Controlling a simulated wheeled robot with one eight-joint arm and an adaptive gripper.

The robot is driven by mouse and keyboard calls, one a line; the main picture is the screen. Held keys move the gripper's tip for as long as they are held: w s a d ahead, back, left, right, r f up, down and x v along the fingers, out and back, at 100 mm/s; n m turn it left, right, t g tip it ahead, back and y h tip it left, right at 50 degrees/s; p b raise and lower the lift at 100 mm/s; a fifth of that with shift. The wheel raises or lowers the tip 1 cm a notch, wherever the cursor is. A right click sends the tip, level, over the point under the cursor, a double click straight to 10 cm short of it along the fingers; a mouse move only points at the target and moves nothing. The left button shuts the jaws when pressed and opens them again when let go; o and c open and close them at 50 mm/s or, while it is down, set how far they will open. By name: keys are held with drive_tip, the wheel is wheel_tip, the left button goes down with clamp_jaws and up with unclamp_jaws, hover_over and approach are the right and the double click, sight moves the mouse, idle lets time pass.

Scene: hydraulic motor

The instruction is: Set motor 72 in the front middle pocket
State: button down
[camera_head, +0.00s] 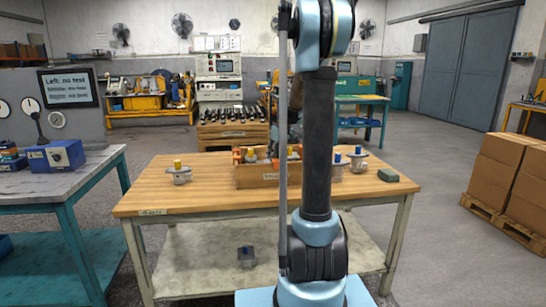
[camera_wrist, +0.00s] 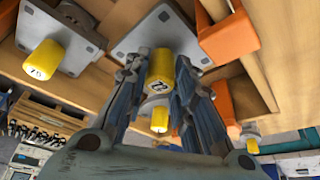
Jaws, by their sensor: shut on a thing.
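In the wrist view my gripper (camera_wrist: 160,78) has its two dark fingers shut on the yellow shaft cap of motor 72 (camera_wrist: 160,68). The cap's end label reads 72, and the motor's grey flange plate lies beyond the fingers. Orange dividers (camera_wrist: 229,38) and wooden walls of the crate stand close beside it. I cannot tell whether the motor is seated in a pocket. In the head view the wooden crate (camera_head: 258,181) sits mid-table, partly hidden behind my arm, which also hides the gripper.
Another yellow-capped motor (camera_wrist: 44,60) shows at left in the wrist view. In the head view a motor (camera_head: 181,174) stands on the table (camera_head: 210,199) left of the crate. Another motor (camera_head: 358,161) and a dark green block (camera_head: 388,175) are at right. The table front is clear.

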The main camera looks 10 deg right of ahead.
drive_tip(key=shift+f, duration=0.15)
drive_tip(key=c, duration=1.3)
unclamp_jaws()
